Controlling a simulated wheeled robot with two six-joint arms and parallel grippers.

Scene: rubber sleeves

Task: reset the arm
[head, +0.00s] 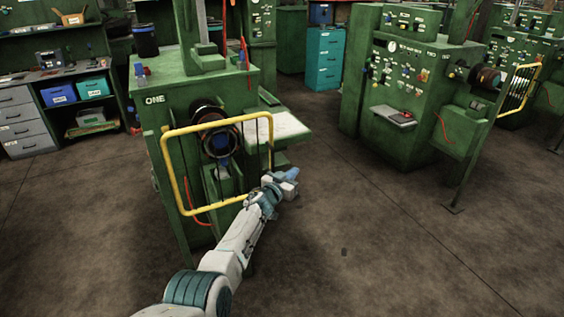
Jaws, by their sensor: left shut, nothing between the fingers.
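My left arm reaches in from the bottom left of the head view. Its gripper (291,174) is shut and empty, in front of the green machine marked ONE (171,135), near the lower right corner of the yellow guard frame (218,121). I cannot tell whether it touches the frame. A dark round spindle (209,115) sits behind the frame, with a blue part (221,141) below it. My right gripper is not in view.
A second green machine (418,105) stands at the right with its own yellow guard (522,88). A workbench with grey drawers (17,121) and bins is at the left. A teal cabinet (324,60) stands behind. The floor between the machines is open.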

